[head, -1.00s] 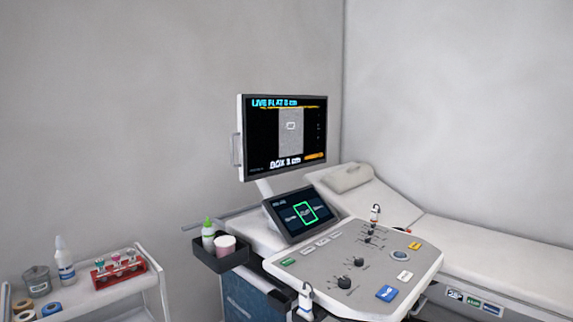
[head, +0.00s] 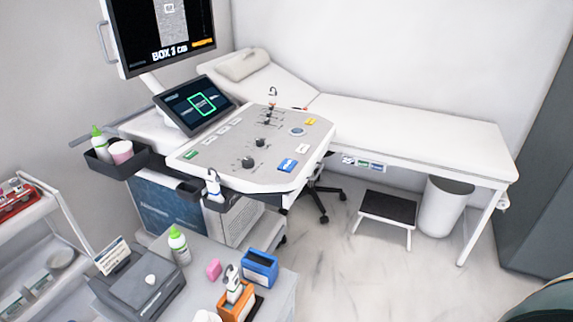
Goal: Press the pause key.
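The ultrasound console's control panel (head: 235,165) is in the middle of the head view. It carries a green key (head: 191,154), a yellow key (head: 311,121), a white key (head: 302,149), a blue key (head: 287,165), dark knobs (head: 248,162) and a round trackball (head: 297,131). The key labels are too small to read, so I cannot tell which is the pause key. A tilted touch screen (head: 190,105) with a green outline stands behind the panel. The monitor (head: 130,40) is cut off at the top. Neither of my grippers is in view.
A cart (head: 205,262) in front holds a printer (head: 138,288), a green-capped bottle (head: 179,246), an orange box (head: 236,302) and a blue box (head: 260,267). An exam bed (head: 410,125), step stool (head: 388,217) and white bin (head: 445,205) are right. Floor (head: 345,275) is clear right of the cart.

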